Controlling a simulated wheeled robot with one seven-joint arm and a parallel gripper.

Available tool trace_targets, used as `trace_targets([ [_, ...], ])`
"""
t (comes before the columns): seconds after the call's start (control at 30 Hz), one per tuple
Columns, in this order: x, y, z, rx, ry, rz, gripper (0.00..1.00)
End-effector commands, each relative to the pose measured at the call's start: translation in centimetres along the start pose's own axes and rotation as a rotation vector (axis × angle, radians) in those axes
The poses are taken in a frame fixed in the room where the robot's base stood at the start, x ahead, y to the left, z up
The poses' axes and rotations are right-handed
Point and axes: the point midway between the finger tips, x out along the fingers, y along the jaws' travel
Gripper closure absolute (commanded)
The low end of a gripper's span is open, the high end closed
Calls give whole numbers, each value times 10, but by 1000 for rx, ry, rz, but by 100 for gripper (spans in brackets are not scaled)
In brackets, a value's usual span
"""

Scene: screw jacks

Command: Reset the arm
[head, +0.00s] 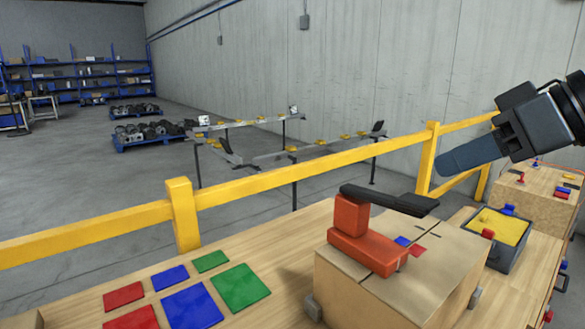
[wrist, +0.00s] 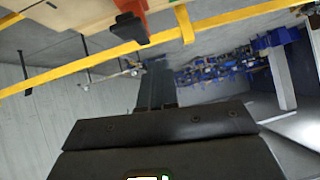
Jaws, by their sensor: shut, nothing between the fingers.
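My gripper (head: 452,163) is in the upper right of the head view, raised above the bench and the yellow rail. Its fingers are together with nothing between them. In the wrist view my gripper (wrist: 157,75) points out over the warehouse floor, away from the bench. My arm reaches in from the right edge of the head view. No object touches the gripper.
A cardboard box (head: 385,285) bears a red and black device (head: 362,240). Coloured tiles (head: 192,305) lie on the wooden bench. A bin with yellow content (head: 497,228) stands right.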

Motion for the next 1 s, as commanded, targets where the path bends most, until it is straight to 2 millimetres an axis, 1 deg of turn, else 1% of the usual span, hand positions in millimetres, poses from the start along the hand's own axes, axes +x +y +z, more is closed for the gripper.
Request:
trace_targets([
  [0.03, 12, -6, -1, 32, 60, -34, 100],
  [0.23, 42, -20, -6, 156, 293, -103, 100],
  [0.37, 58, -25, -1, 247, 423, -121, 100],
  [0.47, 70, -27, 8, 320, 510, -120, 100],
  [0.63, 88, -30, 34, 443, 629, -87, 100],
  [0.77, 100, -32, 62, 531, 696, -36, 100],
  [0.87, 107, -35, 89, 589, 732, 16, 100],
  [1.0, 115, -43, 132, 657, 758, 102, 100],
])
